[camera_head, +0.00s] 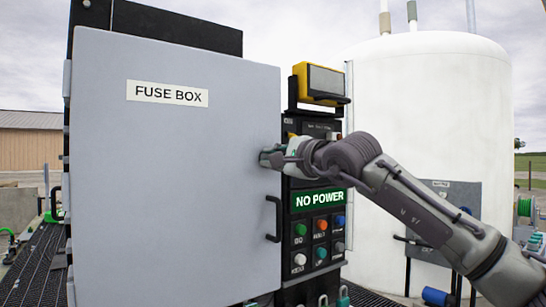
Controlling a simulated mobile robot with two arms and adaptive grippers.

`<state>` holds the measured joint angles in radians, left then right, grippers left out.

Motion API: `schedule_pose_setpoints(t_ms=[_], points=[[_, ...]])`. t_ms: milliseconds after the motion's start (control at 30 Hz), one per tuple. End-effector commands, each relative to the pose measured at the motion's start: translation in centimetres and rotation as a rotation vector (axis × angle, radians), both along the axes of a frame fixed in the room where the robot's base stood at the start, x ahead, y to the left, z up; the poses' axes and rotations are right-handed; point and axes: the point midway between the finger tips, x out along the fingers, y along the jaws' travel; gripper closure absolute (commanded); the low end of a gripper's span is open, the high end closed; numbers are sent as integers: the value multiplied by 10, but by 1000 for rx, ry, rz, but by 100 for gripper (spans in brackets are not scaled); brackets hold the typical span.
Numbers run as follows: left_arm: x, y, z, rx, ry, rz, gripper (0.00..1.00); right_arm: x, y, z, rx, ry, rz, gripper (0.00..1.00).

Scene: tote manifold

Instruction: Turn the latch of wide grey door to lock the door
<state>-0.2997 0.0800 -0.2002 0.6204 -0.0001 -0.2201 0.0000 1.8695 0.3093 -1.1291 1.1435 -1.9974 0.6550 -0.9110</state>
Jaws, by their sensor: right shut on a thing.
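The wide grey door (170,200) of the fuse box fills the left half of the head view and looks closed. It carries a "FUSE BOX" label (167,93). My right gripper (272,157) is at the door's right edge, above the black door handle (274,219). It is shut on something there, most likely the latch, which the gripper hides. How the latch is turned cannot be seen. My left gripper is not in view.
A black control panel stands right of the door, with a "NO POWER" sign (318,200), several coloured buttons and a yellow device (319,83) on top. A large white tank (430,110) stands behind my right arm. Dark grating (35,265) lies at lower left.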

Motion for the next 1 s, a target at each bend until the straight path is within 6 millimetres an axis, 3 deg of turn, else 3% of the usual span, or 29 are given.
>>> schedule_pose_setpoints(t_ms=[400, 1000], points=[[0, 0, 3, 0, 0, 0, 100, 0, 1, -3, -187, -134, 1, 100], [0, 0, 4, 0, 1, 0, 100, 0, 1, -5, -227, -160, 2, 100]])
